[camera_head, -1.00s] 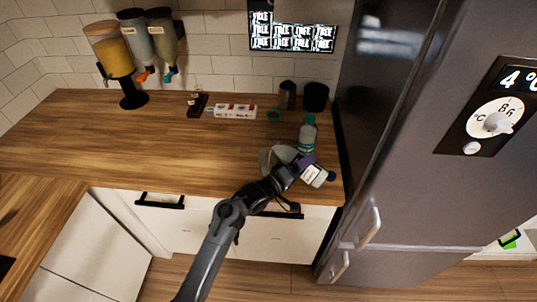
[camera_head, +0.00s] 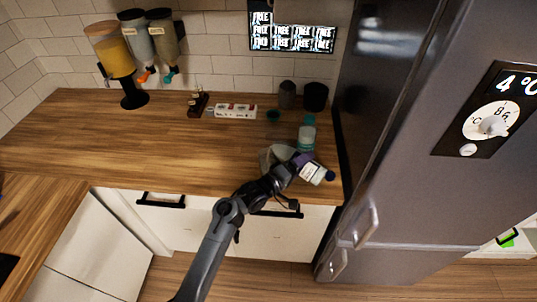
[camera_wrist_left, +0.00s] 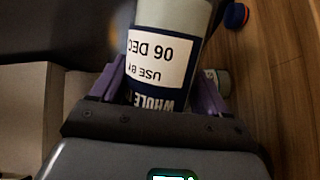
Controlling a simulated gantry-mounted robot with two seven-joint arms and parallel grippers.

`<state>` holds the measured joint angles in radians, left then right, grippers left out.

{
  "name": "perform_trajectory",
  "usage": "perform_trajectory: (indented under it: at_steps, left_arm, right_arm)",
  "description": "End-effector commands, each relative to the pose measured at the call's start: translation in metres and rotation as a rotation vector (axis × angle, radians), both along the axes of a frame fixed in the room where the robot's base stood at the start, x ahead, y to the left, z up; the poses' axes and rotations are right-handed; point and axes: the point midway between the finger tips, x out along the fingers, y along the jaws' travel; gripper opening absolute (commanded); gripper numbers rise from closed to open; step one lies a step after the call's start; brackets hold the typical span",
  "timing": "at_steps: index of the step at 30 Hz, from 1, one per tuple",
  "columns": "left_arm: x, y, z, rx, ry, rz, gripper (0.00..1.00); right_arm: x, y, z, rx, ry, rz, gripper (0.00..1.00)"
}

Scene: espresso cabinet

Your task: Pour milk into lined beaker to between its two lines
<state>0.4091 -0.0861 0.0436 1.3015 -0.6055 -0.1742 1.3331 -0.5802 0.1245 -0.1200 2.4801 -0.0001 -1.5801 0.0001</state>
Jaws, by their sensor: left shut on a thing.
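My left gripper (camera_head: 297,162) is shut on a milk bottle (camera_head: 312,172) with a white label and a dark blue cap, held tilted with the cap towards the right, near the counter's front right. In the left wrist view, the purple fingers of the gripper (camera_wrist_left: 157,92) flank the bottle (camera_wrist_left: 160,60); its label reads "USE BY 06 DEC" and "WHOLE". A pale container with a teal top (camera_head: 306,138) stands just behind the held bottle. I cannot make out lines on any vessel, so I cannot tell which is the lined beaker. My right gripper is not in view.
A grey round object (camera_head: 268,158) is partly hidden behind my gripper. The fridge (camera_head: 410,150) bounds the right. The counter's left (camera_head: 110,145) is clear.

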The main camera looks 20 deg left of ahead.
Motion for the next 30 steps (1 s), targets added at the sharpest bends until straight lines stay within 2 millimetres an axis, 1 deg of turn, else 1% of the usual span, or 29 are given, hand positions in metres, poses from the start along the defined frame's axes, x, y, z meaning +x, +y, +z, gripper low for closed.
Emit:
perform_trajectory:
  at_steps: [1, 19, 30]
  left_arm:
    - [0.0005, 0.0002, 0.0030, -0.003, -0.003, 0.000, 0.25]
    - [0.0009, 0.0017, 0.0061, -0.031, 0.005, 0.000, 0.25]
    - [0.0011, 0.0025, 0.0085, -0.049, 0.010, 0.000, 0.25]
  right_arm:
    - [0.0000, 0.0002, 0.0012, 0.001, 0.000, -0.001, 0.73]
    - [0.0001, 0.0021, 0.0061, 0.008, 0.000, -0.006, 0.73]
    - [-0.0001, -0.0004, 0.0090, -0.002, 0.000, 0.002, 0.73]
